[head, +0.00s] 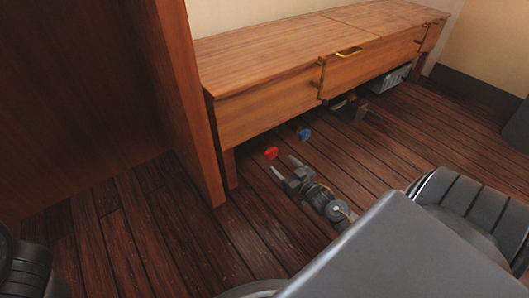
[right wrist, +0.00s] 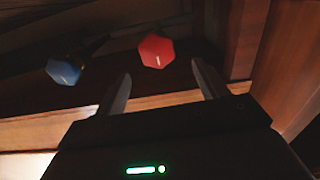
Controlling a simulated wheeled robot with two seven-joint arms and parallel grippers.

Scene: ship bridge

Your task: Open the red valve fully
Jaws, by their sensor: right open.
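The red valve (head: 271,153) is a small red knob low under the wooden bench, near its left leg. In the right wrist view the red valve (right wrist: 156,50) shows as a faceted knob on a dark pipe, beyond the fingertips and roughly between them. My right gripper (head: 283,164) is open and empty, just short of the red valve, with its fingers pointing at it. In the right wrist view my right gripper (right wrist: 160,80) has its two fingers spread apart with no contact visible. My left gripper is not in view.
A blue valve (head: 304,134) sits close to the right of the red one; it also shows in the right wrist view (right wrist: 64,68). The wooden bench (head: 265,110) overhangs both. A wooden panel (head: 185,100) stands at the left.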

